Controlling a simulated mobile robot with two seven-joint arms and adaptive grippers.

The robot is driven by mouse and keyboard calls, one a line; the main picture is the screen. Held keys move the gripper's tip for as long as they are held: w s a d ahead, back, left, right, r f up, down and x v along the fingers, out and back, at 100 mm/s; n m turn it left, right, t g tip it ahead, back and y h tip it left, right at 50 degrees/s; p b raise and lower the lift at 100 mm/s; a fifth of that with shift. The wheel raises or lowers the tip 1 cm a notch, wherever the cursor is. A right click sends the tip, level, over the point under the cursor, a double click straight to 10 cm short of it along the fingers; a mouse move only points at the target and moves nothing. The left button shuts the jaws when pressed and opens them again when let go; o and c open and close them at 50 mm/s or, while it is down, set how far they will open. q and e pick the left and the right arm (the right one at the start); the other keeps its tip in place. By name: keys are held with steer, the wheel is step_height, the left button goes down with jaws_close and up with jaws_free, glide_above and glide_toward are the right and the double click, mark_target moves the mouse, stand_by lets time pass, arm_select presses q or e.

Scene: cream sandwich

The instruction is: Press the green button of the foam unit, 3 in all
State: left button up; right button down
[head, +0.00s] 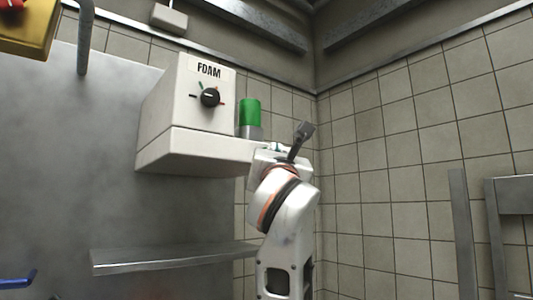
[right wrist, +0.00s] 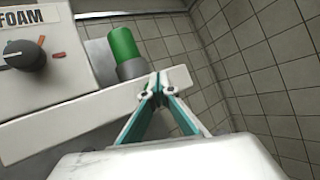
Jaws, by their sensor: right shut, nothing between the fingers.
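The foam unit (head: 180,115) is a white box on the wall with a FOAM label and a black dial (head: 210,97). Its green button (head: 249,112) is a green cylinder on a grey base, at the right of the box. It also shows in the right wrist view (right wrist: 124,45). My left gripper is not in view.
A steel shelf (head: 170,258) is below the foam unit. A grey pipe (head: 85,35) and a yellow box (head: 28,30) are at the upper left. Tiled walls meet in a corner behind my right arm. A blue handle (head: 18,281) is at the lower left.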

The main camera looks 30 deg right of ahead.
steer(key=shift+w, duration=0.1)
stand_by(0.3)
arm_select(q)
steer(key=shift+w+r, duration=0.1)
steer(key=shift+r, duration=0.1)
arm_select(e)
steer(key=shift+w, duration=0.3)
steer(key=shift+w, duration=0.1)
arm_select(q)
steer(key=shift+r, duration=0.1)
arm_select(e)
steer(key=shift+w, duration=0.4)
stand_by(0.4)
stand_by(0.4)
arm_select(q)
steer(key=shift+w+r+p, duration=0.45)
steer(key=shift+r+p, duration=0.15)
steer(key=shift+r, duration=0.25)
arm_select(e)
steer(key=shift+s, duration=0.9)
